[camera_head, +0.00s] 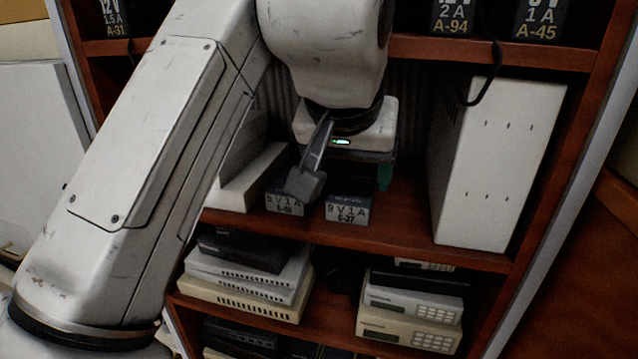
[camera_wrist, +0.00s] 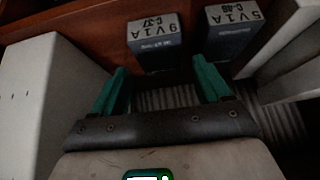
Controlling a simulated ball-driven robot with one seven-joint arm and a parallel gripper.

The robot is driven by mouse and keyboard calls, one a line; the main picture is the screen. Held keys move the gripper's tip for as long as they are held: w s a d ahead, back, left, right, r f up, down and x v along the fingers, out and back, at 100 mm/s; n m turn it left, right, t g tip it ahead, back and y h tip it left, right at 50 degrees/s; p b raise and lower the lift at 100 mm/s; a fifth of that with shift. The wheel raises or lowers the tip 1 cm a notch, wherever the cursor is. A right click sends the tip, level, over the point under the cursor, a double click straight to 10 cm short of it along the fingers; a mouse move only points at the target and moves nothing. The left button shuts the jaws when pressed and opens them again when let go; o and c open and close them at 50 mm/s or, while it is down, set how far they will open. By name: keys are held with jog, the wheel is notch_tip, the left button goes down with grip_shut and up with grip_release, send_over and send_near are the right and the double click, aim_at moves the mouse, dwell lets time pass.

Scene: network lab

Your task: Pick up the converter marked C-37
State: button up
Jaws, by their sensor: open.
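The converter marked C-37 (camera_head: 347,210) is a small dark box with a pale label reading "9 V 1 A". It stands on the middle shelf, and it also shows in the wrist view (camera_wrist: 154,44). A similar converter (camera_head: 285,203), labelled "5 V 1 A", stands to its left in the head view and to its right in the wrist view (camera_wrist: 232,35). My gripper (camera_wrist: 160,84) is open and empty, with green fingers. In the wrist view C-37 lies beyond the fingertips, roughly between them and apart from them. In the head view my wrist hides most of the fingers.
A tall white box (camera_head: 497,160) stands right of C-37 on the shelf (camera_head: 400,228). A pale device (camera_head: 248,180) stands to the left. The upper shelf (camera_head: 490,52) holds more converters, with a cable hanging down. Stacked devices (camera_head: 245,285) fill the shelf below.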

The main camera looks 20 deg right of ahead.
aim_at(352, 189)
jog(key=p+x, duration=0.1)
jog(key=x, duration=0.4)
jog(key=c, duration=0.9)
